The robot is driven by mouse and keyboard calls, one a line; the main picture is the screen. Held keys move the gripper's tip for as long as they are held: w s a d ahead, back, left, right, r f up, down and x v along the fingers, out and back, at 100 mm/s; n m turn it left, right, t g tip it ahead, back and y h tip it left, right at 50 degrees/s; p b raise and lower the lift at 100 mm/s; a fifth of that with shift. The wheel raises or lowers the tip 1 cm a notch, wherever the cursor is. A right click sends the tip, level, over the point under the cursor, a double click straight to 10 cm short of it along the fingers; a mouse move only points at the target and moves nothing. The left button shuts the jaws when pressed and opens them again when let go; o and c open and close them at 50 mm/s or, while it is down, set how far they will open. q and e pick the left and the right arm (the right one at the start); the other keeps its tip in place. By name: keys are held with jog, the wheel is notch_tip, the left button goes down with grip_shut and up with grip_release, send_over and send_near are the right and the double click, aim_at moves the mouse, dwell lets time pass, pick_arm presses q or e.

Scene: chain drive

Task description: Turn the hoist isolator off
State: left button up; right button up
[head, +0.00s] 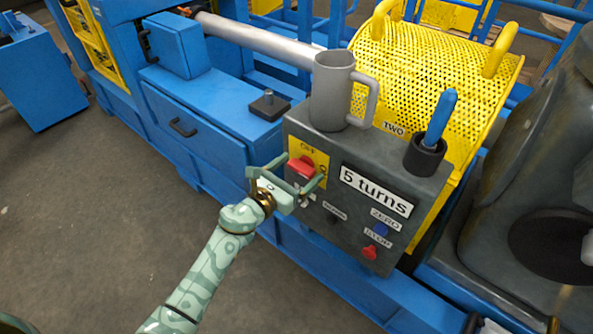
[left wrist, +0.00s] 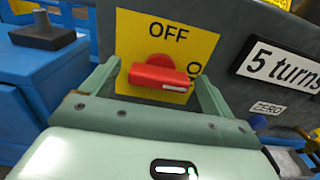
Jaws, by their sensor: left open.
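The hoist isolator is a red rotary handle (head: 301,166) on a yellow plate (head: 318,157) marked OFF, on the front of a grey control box. In the left wrist view the red handle (left wrist: 159,74) lies nearly level, below the word OFF on the plate (left wrist: 195,45). My left gripper (head: 287,176) is in front of the handle. In the left wrist view its open fingers (left wrist: 154,85) stand on either side of the handle, with gaps showing. Whether the tips touch the plate cannot be told. My right gripper is not in view.
The grey control box (head: 341,151) carries a "5 turns" label, a blue button (head: 380,230) and a red stop button (head: 369,252). A grey mug (head: 331,95) and a black cup (head: 424,160) holding a blue tool stand on top. A yellow perforated basket (head: 480,90) is behind.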

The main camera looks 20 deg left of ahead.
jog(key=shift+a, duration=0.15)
pick_arm(q)
jog(key=c, duration=1)
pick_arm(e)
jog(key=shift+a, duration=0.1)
pick_arm(q)
jog(key=shift+n, duration=0.3)
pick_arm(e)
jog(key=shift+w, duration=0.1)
pick_arm(q)
jog(key=n, duration=0.3)
jog(key=shift+p, duration=0.35)
jog(key=n+p, duration=0.1)
jog(key=n, duration=0.4)
jog(key=shift+a, duration=0.15)
jog(key=n+p, duration=0.1)
jog(key=n, duration=0.3)
jog(key=shift+n, duration=0.4)
jog(key=shift+a+f+n+p, duration=0.15)
jog(key=shift+n+p, duration=0.5)
jog(key=shift+n, duration=1.55)
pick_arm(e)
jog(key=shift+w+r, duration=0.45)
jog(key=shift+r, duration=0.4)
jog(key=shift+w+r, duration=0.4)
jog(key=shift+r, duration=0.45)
pick_arm(q)
jog(key=shift+f, duration=0.1)
